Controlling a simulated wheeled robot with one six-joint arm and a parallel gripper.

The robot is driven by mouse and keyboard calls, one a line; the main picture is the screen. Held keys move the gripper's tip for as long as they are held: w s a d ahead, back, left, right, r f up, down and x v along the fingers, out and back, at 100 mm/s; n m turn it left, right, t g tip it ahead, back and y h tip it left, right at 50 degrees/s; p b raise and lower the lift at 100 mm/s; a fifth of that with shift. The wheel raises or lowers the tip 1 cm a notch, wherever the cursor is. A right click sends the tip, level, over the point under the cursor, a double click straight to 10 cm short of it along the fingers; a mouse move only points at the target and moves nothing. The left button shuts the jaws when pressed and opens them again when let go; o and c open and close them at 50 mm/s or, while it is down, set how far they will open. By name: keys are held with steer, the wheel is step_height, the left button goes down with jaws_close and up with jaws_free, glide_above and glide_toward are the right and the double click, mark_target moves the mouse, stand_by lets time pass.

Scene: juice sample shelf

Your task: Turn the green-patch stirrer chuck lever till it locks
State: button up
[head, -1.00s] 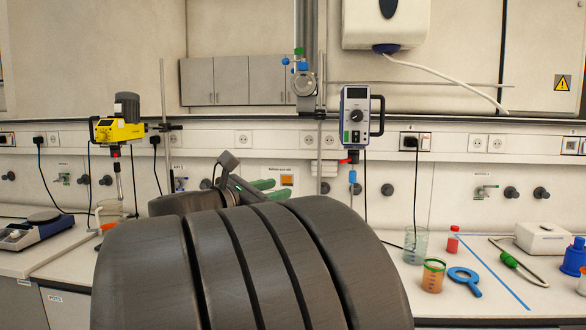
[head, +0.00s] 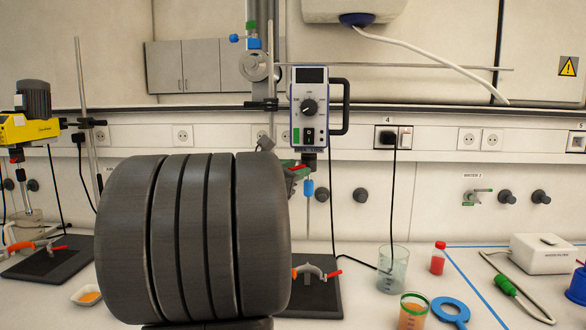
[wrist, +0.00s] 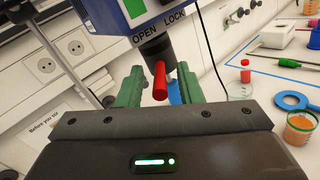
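The stirrer with a small green patch (wrist: 134,7) hangs on a stand; its blue-and-white body (head: 309,108) shows in the head view. Under it, in the wrist view, is a dark chuck (wrist: 155,47) with a red lever (wrist: 159,82), below the words OPEN, at left, and LOCK, at right. The lever points towards the wrist camera. My gripper (wrist: 159,88) is open, with one green finger on each side of the lever and visible gaps between. In the head view my arm hides most of my gripper (head: 297,172).
A yellow stirrer (head: 28,127) stands at the far left. A glass beaker (head: 393,270), a cup of orange juice (head: 412,311), a red-capped bottle (head: 438,258) and a blue ring (head: 450,310) stand or lie on the bench at right. A black cable hangs beside the beaker.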

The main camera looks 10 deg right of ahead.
steer(key=shift+w+d, duration=0.15)
steer(key=shift+d, duration=0.05)
steer(key=shift+c, duration=0.4)
jaws_close()
